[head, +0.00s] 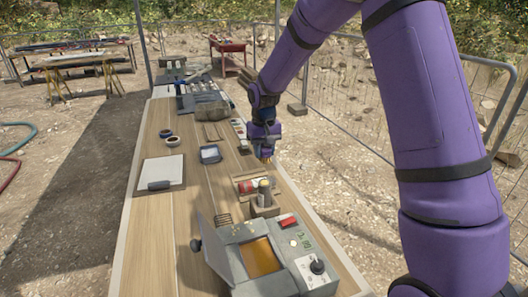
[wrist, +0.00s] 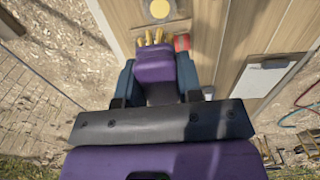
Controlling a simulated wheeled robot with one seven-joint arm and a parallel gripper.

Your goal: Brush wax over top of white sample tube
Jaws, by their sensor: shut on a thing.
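My gripper (head: 264,153) hangs pointing down over the right side of the long wooden table. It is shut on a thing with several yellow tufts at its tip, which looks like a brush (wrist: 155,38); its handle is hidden. A pale tube (head: 264,190) with a yellowish top stands upright in a small wooden holder (head: 265,211), nearer the camera than my gripper and apart from it. In the wrist view a round yellow top (wrist: 160,9) shows just beyond the tufts. A grey wax heater (head: 231,262) with an amber pool (head: 260,257) stands at the near end.
A tray with a red item (head: 248,186) lies between my gripper and the holder. A clipboard (head: 161,174), small black-rimmed jars (head: 173,141) and a small blue-grey tray (head: 210,154) lie to the left. Cases (head: 211,108) crowd the far end. The left middle of the tabletop is mostly clear.

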